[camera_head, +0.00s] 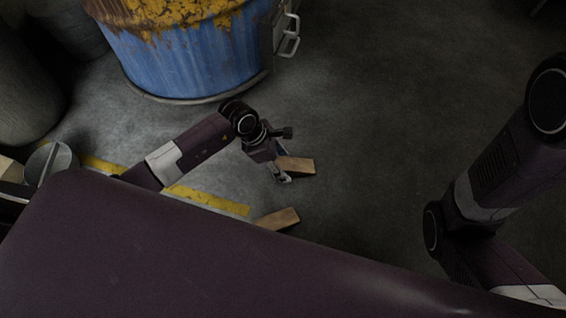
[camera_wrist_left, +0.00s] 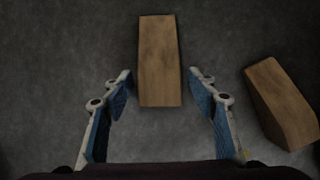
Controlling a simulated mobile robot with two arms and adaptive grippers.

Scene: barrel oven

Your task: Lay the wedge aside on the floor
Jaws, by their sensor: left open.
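One wooden wedge (camera_head: 298,166) lies on the concrete floor right beside my left gripper (camera_head: 282,174). In the left wrist view this wedge (camera_wrist_left: 158,50) lies lengthwise, its near end between the open fingertips of my left gripper (camera_wrist_left: 160,76). Floor gaps show on both sides, so the fingers look apart from it. A second wooden wedge (camera_head: 277,219) lies nearer my body, partly hidden by it. It is at the right in the left wrist view (camera_wrist_left: 281,103), outside the fingers. My right gripper is out of view; only its arm shows at the right.
A blue barrel (camera_head: 190,55) with a rusty yellow top and a side door with handles (camera_head: 290,35) stands beyond my left arm. A yellow line (camera_head: 205,199) crosses the floor. Grey rounded objects (camera_head: 25,95) stand at the far left. The floor right of the wedges is clear.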

